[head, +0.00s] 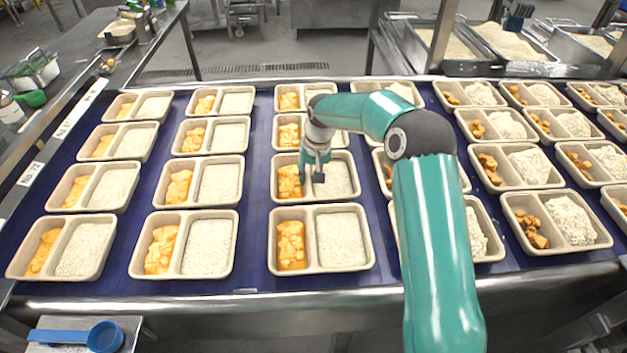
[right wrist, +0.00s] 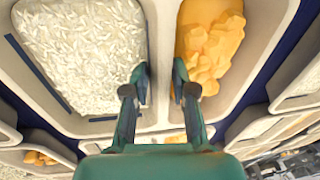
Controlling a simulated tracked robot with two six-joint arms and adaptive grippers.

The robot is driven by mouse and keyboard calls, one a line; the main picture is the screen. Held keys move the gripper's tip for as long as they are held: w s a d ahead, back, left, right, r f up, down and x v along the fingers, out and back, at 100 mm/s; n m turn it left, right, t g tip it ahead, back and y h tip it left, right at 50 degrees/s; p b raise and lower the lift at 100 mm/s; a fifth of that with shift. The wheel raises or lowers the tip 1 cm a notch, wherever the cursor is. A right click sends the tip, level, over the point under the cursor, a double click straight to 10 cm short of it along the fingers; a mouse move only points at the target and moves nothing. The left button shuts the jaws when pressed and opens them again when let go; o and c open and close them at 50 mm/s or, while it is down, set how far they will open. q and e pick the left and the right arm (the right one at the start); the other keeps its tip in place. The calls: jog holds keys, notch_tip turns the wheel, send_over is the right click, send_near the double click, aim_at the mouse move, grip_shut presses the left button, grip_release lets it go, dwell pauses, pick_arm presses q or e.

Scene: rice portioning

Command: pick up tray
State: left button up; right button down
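Many two-compartment trays with rice and orange chunks stand in rows on a blue surface. My right gripper (head: 315,168) is over the tray (head: 352,188) in the middle column, second row from the front. In the right wrist view the two fingers (right wrist: 160,85) are spread apart, one on each side of the divider of the tray (right wrist: 162,60). Rice (right wrist: 85,50) lies on one side and orange chunks (right wrist: 208,45) on the other. I cannot tell whether the fingertips touch the divider. My left gripper is not in view.
Neighbouring trays stand close around, such as the front tray (head: 320,270) and the left tray (head: 203,180). Blue surface (head: 255,215) shows in narrow gaps. A blue scoop (head: 100,337) lies at the front left. Large rice bins (head: 510,42) stand at the back right.

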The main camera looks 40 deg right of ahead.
dwell(0.4)
jog(key=shift+r, duration=0.75)
notch_tip(320, 180, up, 18)
jog(key=b, duration=0.3)
send_over(309, 175)
jog(key=shift+f, duration=2.2)
jog(key=shift+f+b, duration=3.55)
jog(key=shift+f, duration=1.45)
